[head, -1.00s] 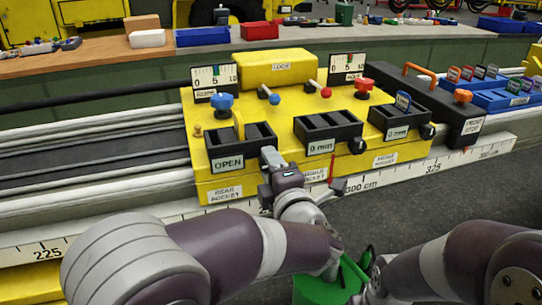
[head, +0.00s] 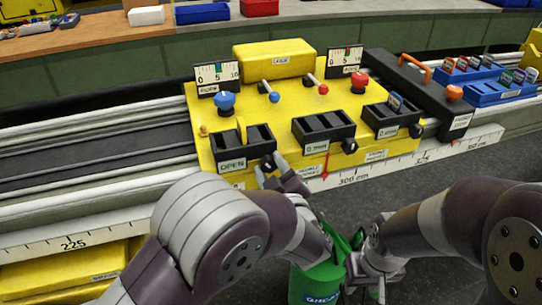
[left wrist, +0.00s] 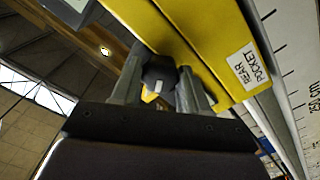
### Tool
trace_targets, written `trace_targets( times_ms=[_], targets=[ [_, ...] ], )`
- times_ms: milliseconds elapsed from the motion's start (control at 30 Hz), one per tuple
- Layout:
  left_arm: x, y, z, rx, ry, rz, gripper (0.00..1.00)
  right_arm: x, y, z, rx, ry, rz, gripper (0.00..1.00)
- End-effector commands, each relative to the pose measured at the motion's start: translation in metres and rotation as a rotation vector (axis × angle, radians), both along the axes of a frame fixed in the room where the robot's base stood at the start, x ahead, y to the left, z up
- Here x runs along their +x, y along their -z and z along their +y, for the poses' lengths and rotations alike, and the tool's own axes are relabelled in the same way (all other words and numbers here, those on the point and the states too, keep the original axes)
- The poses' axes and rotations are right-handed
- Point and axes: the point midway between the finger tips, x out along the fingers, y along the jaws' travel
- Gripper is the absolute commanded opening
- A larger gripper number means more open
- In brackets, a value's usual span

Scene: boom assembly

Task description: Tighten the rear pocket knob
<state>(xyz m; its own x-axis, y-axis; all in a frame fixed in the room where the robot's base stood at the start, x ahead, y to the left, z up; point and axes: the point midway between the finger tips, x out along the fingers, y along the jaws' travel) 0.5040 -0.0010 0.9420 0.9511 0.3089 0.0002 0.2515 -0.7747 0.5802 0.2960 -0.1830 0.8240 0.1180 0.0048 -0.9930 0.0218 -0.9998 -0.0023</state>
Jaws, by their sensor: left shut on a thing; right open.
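The rear pocket (head: 258,139) is a black slotted block with an "OPEN" label on the yellow carriage, and a yellow piece (head: 241,129) stands in it. Its dark knob (left wrist: 160,74) is between the fingers of my left gripper (left wrist: 163,88) in the left wrist view, with a white mark on its face. In the head view my left gripper (head: 271,170) reaches the pocket's front right corner from below and is shut on the knob. My right gripper (head: 368,268) is open, low beside a green container (head: 322,278); its fingertips are partly hidden.
The middle pocket (head: 323,132), labelled "0 mm", and front pocket (head: 392,116) have their own black knobs. Blue (head: 225,103) and red (head: 359,80) knobs stand behind them. A ruler rail (head: 440,148) runs along the carriage's front. Grey floor lies before it.

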Motion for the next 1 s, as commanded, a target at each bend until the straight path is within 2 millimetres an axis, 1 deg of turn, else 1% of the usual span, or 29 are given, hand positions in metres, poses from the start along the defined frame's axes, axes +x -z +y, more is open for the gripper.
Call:
trace_targets(
  times_ms=[33,400,700,1000],
  targets=[
    [0.0,-0.005,0.0,0.043,0.001,0.017,0.14,0.0,-0.013,0.0,0.0,0.0,0.0,0.43],
    [0.0,-0.004,0.0,0.354,0.0,0.117,0.14,0.0,-0.052,0.0,0.0,0.0,0.0,0.43],
    [0.0,-0.001,0.0,0.523,0.001,0.173,0.14,0.0,-0.07,0.0,0.0,0.0,0.0,0.43],
    [0.0,0.001,0.0,0.596,0.0,0.196,0.14,0.0,-0.077,0.0,0.0,0.0,0.0,0.43]
  ],
)
